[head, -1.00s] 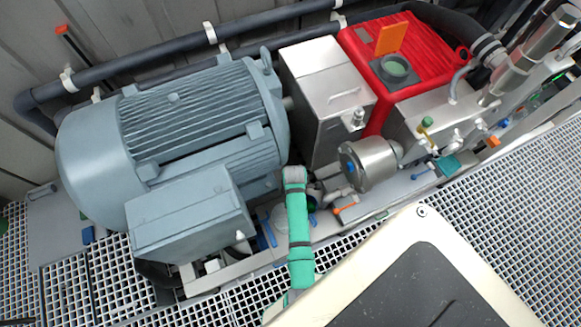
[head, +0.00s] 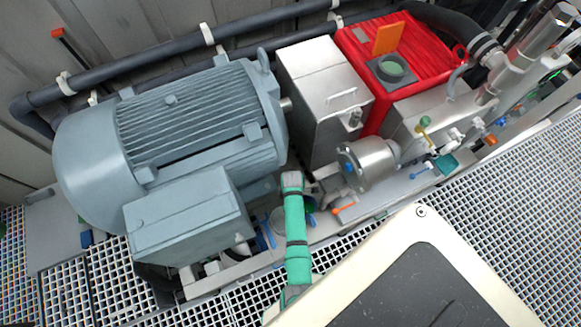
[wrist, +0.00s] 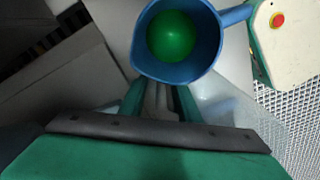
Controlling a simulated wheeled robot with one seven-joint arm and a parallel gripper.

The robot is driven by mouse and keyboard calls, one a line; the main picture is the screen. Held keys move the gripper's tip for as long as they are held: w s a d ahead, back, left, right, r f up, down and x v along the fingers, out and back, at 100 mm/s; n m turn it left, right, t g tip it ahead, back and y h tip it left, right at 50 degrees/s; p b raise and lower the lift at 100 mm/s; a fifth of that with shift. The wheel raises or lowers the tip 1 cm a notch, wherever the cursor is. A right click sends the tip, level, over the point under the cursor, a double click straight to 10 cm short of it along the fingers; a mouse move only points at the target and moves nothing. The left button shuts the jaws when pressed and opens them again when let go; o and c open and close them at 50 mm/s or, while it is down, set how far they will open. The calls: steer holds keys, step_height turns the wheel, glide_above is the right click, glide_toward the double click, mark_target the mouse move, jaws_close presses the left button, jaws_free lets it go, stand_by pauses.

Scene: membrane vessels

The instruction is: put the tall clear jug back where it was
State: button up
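The tall clear jug is a pale, see-through body (wrist: 262,118) in the wrist view, right of and beyond my gripper (wrist: 160,92). It also seems to show as a pale round shape (head: 281,218) left of my green forearm in the head view. My two green fingers point away from the wrist camera with a gap between them. Pale grey strips show in the gap, and I cannot tell whether they are the jug's handle or the background. The palm hides part of the jug. In the head view my own arm hides the fingertips.
A blue jug (wrist: 143,45) with a green ball (wrist: 171,36) inside stands just beyond my fingers. The grey motor (head: 200,130), steel box (head: 325,95), red tank (head: 420,60) and steel pump (head: 367,163) crowd around. White grating (head: 500,210) lies to the right.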

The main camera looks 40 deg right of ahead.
steer(key=shift+r, duration=0.15)
step_height(320, 180, up, 12)
steer(key=shift+r, duration=0.1)
stand_by(0.4)
steer(key=s+r+m+t+h, duration=0.2)
steer(key=s+t+h, duration=0.2)
steer(key=s+t, duration=0.15)
steer(key=s+a+r+m+t+y, duration=0.1)
steer(key=s+a+r+m+t, duration=0.2)
steer(key=a+r, duration=0.8)
steer(key=s+a+r+m+t+y, duration=0.2)
steer(key=s+a+r+m+t, duration=0.2)
steer(key=s+a+r+t, duration=0.3)
steer(key=s+a+r, duration=0.1)
steer(key=a+r, duration=0.4)
steer(key=r, duration=0.5)
steer(key=shift+a+y, duration=0.15)
steer(key=shift+y, duration=0.15)
steer(key=shift+w, duration=0.25)
